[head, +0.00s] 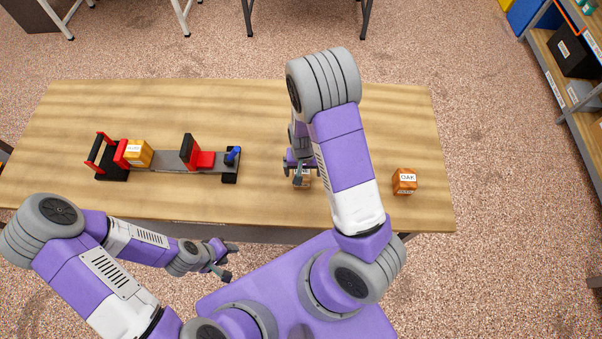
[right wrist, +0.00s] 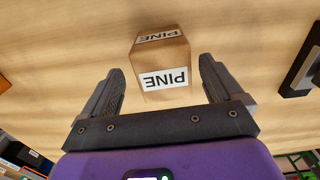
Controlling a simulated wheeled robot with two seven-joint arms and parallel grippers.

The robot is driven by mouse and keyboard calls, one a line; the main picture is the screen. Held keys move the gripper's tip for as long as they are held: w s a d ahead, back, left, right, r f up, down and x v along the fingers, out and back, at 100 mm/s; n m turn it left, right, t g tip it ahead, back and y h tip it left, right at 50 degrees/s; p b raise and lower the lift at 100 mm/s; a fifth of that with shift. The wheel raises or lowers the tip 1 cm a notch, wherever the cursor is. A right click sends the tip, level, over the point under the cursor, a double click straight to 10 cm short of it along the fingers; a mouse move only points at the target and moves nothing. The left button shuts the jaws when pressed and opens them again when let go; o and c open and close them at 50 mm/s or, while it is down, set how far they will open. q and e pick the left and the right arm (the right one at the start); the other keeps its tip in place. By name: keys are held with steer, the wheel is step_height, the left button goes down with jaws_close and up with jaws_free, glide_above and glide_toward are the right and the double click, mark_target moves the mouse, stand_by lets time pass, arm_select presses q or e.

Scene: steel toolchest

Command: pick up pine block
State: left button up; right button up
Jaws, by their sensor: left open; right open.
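The pine block (right wrist: 165,62) is a light brown wooden block with white PINE labels. In the right wrist view it stands on the table between and just beyond the fingertips of my right gripper (right wrist: 162,80), which is open with a gap on each side. In the head view the pine block (head: 302,181) is mostly hidden below my right gripper (head: 298,168). My left gripper (head: 227,262) is open and empty in front of the table's near edge.
An orange-brown OAK block (head: 405,181) stands to the right on the wooden table (head: 270,110). A red and black clamp fixture (head: 165,160) at the left holds a yellow-orange block (head: 139,153). Shelves (head: 560,80) stand at the far right. The table's back strip is clear.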

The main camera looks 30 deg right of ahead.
steer(key=f, duration=0.4)
steer(key=shift+w+f+b, duration=0.2)
steer(key=shift+f+b, duration=0.15)
steer(key=shift+a, duration=0.1)
steer(key=shift+c, duration=0.2)
steer(key=c, duration=1.1)
